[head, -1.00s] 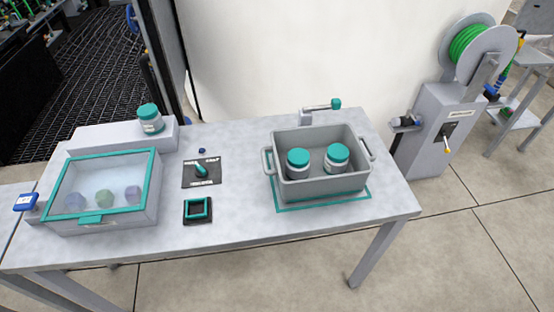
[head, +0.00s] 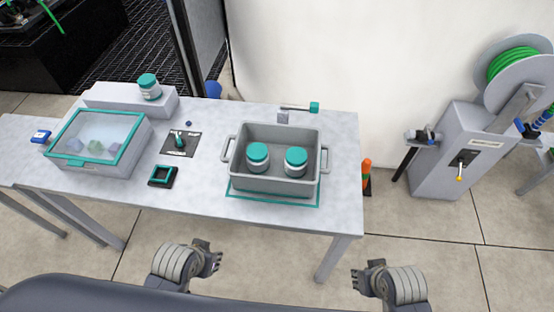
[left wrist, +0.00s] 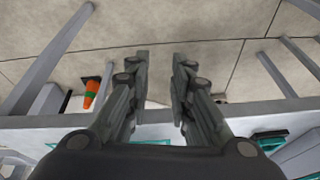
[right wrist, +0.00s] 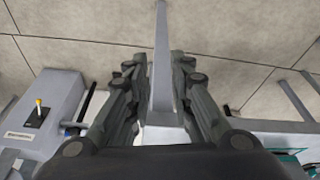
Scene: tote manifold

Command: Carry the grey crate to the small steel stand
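The grey crate (head: 275,183) stands on the table inside a teal outline, with a handle at its left and right ends. It holds two jars with teal lids, a left jar (head: 258,157) and a right jar (head: 296,161). My left gripper (head: 216,257) is in front of the table, short of its front edge, and its fingers are apart and empty in the left wrist view (left wrist: 160,55). My right gripper (head: 360,276) is in front of the table's right end, also with fingers apart and empty in the right wrist view (right wrist: 160,60). I cannot pick out the small steel stand for certain.
The table (head: 215,190) also bears a teal-rimmed clear-lidded box (head: 100,160), a jar (head: 149,88) on a grey block, a switch plate (head: 180,143) and a small teal-framed square (head: 163,176). A hose reel stand (head: 455,150) and an orange cone (head: 366,175) are at the right.

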